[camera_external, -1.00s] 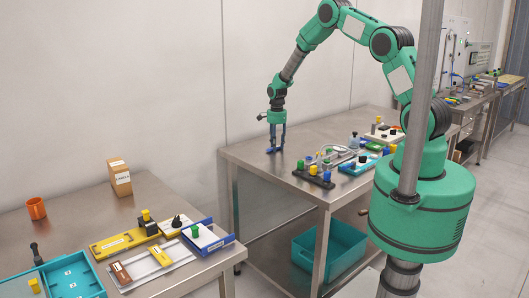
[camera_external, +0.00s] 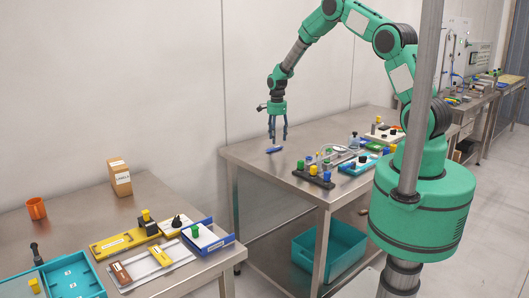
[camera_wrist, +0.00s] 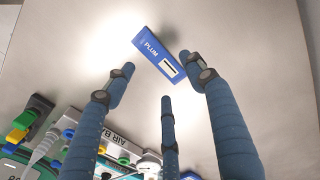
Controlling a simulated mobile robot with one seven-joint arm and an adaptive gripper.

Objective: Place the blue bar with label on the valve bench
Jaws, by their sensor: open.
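The blue bar (camera_external: 273,150) lies on the bare metal top of the right-hand bench (camera_external: 245,152), near its left end. In the wrist view the blue bar (camera_wrist: 158,54) shows a "PLUM" marking and a small white label, and lies flat just beyond my fingertips. My gripper (camera_external: 278,139) is open and empty, above the bar and apart from it. In the wrist view its blue fingers (camera_wrist: 165,85) are spread, with nothing between them. I cannot tell from any sign which bench is the valve bench.
Valve blocks with coloured knobs (camera_external: 314,175) and other fittings stand on the same bench, right of the bar. The left table (camera_external: 75,225) holds an orange mug (camera_external: 36,208), a cardboard box (camera_external: 119,178) and several trays. A teal crate (camera_external: 329,250) sits below the bench.

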